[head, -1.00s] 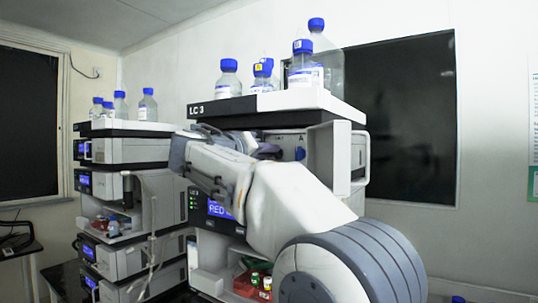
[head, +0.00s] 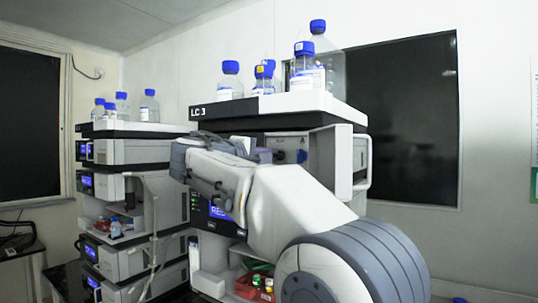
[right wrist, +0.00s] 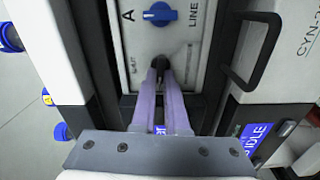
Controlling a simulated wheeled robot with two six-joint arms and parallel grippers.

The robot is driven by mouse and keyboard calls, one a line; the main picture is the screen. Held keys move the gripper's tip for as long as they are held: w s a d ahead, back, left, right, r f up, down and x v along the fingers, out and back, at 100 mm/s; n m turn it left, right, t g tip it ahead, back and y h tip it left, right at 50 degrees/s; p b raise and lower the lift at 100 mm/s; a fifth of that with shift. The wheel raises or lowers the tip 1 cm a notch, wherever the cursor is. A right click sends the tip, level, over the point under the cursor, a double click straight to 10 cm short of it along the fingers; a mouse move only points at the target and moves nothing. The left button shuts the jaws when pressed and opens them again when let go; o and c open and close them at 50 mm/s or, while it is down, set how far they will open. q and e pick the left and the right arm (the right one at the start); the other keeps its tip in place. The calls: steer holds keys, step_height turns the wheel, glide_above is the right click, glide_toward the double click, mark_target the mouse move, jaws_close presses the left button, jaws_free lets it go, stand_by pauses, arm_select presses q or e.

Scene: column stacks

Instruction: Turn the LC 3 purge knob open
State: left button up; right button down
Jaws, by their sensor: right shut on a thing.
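The LC 3 stack (head: 222,110) stands in the middle of the head view, its upper module's front panel exposed. In the right wrist view my right gripper (right wrist: 160,76) reaches this panel with its purple-grey fingers closed around a small dark knob (right wrist: 157,62), apparently the purge knob. The fingers hide much of the knob, and I cannot read its angle. A blue selector knob (right wrist: 160,14) sits beside it, between the marks A and LINE; it also shows in the head view (head: 302,156). My left gripper is not in view.
An open door with a handle (right wrist: 262,50) stands beside the panel. Bottles with blue caps (head: 230,80) stand on top of LC 3. A second stack (head: 130,150) with bottles is to the left. A red tray (head: 247,288) with small vials sits below my arm.

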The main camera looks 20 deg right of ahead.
steer(key=shift+n, duration=0.5)
steer(key=c, duration=0.9)
jaws_free()
steer(key=shift+c, duration=0.2)
steer(key=b+v, duration=0.3)
steer(key=v, duration=0.7)
steer(key=shift+a, duration=0.25)
steer(key=shift+s+f, duration=0.1)
